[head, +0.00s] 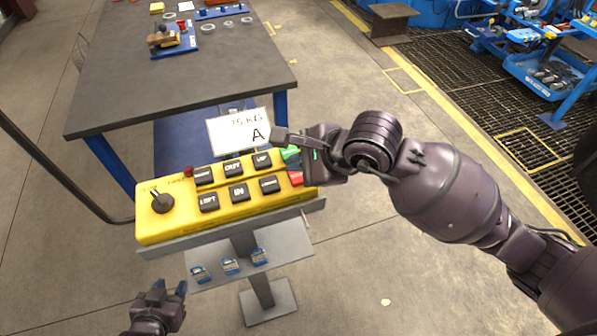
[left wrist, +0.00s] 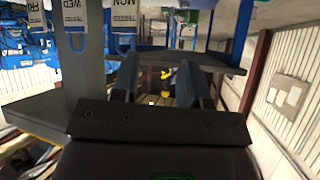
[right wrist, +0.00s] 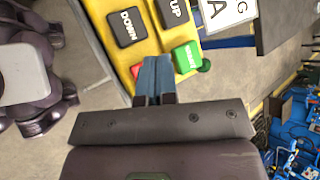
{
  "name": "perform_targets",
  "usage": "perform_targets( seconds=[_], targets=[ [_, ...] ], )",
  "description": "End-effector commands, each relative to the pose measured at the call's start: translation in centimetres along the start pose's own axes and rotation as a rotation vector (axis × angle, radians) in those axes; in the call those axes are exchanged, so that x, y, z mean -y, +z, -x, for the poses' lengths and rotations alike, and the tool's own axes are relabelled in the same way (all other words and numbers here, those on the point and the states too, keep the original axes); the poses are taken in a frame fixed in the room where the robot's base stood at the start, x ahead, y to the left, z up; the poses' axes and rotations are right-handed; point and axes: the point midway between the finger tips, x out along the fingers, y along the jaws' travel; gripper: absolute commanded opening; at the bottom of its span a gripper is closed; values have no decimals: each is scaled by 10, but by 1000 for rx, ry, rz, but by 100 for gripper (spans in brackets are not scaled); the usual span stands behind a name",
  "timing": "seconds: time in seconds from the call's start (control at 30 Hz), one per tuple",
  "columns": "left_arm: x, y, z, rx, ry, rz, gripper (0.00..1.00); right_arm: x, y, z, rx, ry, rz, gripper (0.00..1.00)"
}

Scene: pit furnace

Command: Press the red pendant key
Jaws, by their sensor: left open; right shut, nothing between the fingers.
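The yellow pendant box (head: 165,222) stands on a grey stand, its key face up. The red key (head: 296,178) is at its right end, beside the green key (head: 291,154), both partly hidden by my right gripper. In the right wrist view, the red key (right wrist: 136,70) shows left of my right gripper's closed fingertips (right wrist: 154,62), and the green START key (right wrist: 187,57) is right of them. The fingertips overlap the yellow face between the two; I cannot tell whether they touch it. My left gripper (head: 169,290) is open and empty, low in front of the stand.
A lower shelf (head: 290,240) holds several padlock-like items. A dark-topped table (head: 190,85) is beyond.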

Motion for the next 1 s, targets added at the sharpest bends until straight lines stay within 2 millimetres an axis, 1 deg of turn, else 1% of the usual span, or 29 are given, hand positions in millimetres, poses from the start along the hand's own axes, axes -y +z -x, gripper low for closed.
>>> perform_targets(
  seconds=[0.13, 0.23, 0.5, 0.73, 0.87, 1.0],
  targets=[
    [0, -2, 0, -3, 0, 0, 41, 1, 1, 1, 0, 0, 0, 0],
    [0, -7, 1, -9, 0, 0, 41, 4, 3, 5, 0, -2, 2, 0],
    [2, -27, 6, -29, 0, -1, 41, 15, 14, 20, -1, -2, 2, 0],
    [3, -39, 12, -39, -1, -1, 41, 24, 24, 33, -1, -2, 2, 0],
    [3, -42, 13, -41, -1, -1, 41, 26, 26, 36, 0, 0, 1, 0],
    [3, -40, 13, -39, -1, -1, 41, 25, 25, 35, 0, 1, 0, 0]
  ],
)
